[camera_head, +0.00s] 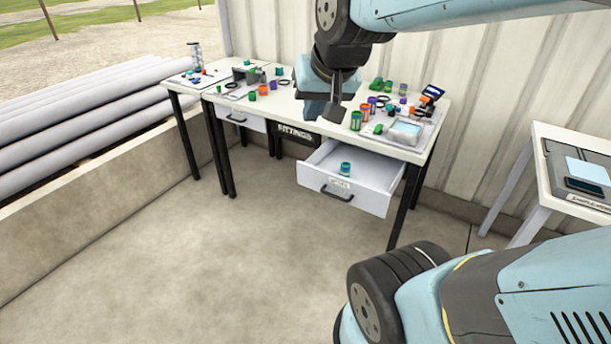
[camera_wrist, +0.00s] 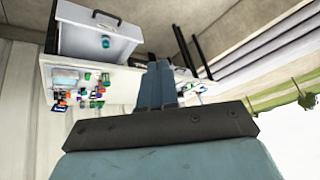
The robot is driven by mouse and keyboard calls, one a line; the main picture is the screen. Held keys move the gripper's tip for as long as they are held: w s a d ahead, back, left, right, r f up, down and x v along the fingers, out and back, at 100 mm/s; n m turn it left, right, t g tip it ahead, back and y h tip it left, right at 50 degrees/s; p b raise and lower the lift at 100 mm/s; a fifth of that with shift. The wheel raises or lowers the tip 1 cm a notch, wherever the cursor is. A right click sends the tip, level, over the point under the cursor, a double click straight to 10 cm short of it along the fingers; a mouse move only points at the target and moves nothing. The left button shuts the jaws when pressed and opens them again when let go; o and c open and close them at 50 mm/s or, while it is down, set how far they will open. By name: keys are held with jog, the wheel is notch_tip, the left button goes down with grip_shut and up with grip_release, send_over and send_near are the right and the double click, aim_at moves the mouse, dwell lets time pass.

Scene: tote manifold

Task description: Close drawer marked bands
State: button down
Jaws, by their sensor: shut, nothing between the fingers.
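A white drawer (camera_head: 366,196) with a dark bar handle stands pulled out under the right part of the white table. A small label sits on its front above the handle, too small to read. A teal cylinder (camera_head: 345,168) stands inside it. The open drawer also shows in the wrist view (camera_wrist: 75,42), at the upper left. My gripper (camera_head: 335,114) is above the table's middle, behind and above the drawer and apart from it. Its fingers (camera_wrist: 157,86) are together with nothing between them in the wrist view. A second drawer (camera_head: 245,121) at the left is shut.
The white table (camera_head: 300,124) holds several coloured cylinders, a tray (camera_head: 404,131) and small parts. A dark bin marked FITTINGS (camera_head: 296,134) is beneath it. A side table (camera_head: 540,185) stands right. Grey pipes (camera_head: 80,100) lie behind a low wall at left. The floor before the drawer is clear.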

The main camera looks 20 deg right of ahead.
jog(key=w+a+f+m+t, duration=0.25)
jog(key=w+f+m, duration=0.25)
jog(key=w, duration=0.6)
jog(key=w+a+f+m+t, duration=0.1)
jog(key=w+a+f+m, duration=0.35)
jog(key=w, duration=0.75)
jog(key=m+g+h, duration=0.1)
jog(key=m+h, duration=1.1)
jog(key=m, duration=0.5)
send_near(317, 181)
jog(key=x, duration=0.4)
jog(key=shift+w+d+f, duration=0.1)
jog(key=shift+d+f, duration=0.2)
jog(key=shift+f, duration=0.05)
jog(key=shift+w+d, duration=0.6)
jog(key=shift+d, duration=0.1)
